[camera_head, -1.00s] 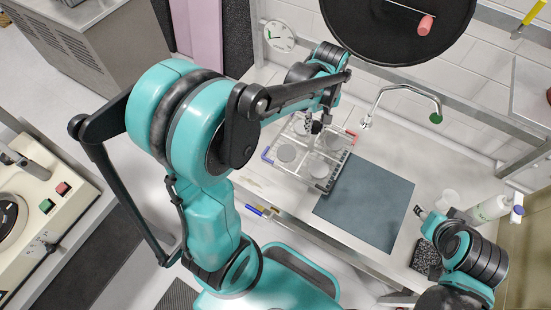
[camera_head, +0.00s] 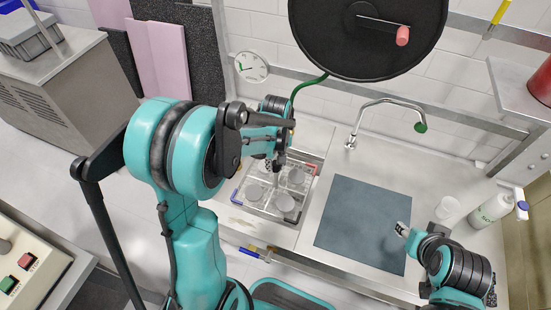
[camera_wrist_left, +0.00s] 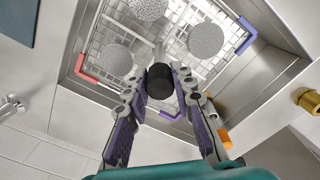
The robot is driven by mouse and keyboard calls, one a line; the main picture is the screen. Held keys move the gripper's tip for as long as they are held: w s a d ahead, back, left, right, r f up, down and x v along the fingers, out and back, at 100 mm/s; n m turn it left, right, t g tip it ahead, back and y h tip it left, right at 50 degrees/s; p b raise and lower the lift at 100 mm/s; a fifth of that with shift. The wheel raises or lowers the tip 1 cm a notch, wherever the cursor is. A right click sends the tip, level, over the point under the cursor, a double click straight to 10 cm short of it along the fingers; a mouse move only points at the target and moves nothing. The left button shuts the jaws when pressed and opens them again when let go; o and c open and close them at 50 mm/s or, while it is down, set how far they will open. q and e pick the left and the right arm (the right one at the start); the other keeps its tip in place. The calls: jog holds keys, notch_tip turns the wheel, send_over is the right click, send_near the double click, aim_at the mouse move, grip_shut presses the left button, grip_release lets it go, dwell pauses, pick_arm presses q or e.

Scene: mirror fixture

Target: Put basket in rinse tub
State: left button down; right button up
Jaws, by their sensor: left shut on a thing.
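The wire basket (camera_head: 264,196) has red and blue corner clips and carries several round grey discs. It also shows in the left wrist view (camera_wrist_left: 185,22). My left gripper (camera_head: 276,163) is above it, with its fingers shut on the basket's black handle knob (camera_wrist_left: 160,88). The basket is over the steel rinse tub (camera_wrist_left: 270,78), within its opening as seen from above. How deep it sits is unclear. My right gripper (camera_head: 403,229) is by the right edge of the dark mat; its finger opening is too small to judge.
The dark mat (camera_head: 362,222) lies right of the tub. A curved faucet (camera_head: 385,106) stands behind it. A white cup (camera_head: 447,208) and white bottle (camera_head: 492,210) stand at the right. A large black disc (camera_head: 365,35) hangs over the back.

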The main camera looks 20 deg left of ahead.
aim_at(276, 177)
pick_arm(q)
notch_tip(276, 177, down, 7)
jog(key=shift+f+b, duration=0.15)
jog(key=shift+b, duration=0.95)
jog(key=c, duration=1.7)
grip_release()
jog(key=shift+f, duration=0.15)
jog(key=o, duration=0.4)
jog(key=shift+r, duration=0.2)
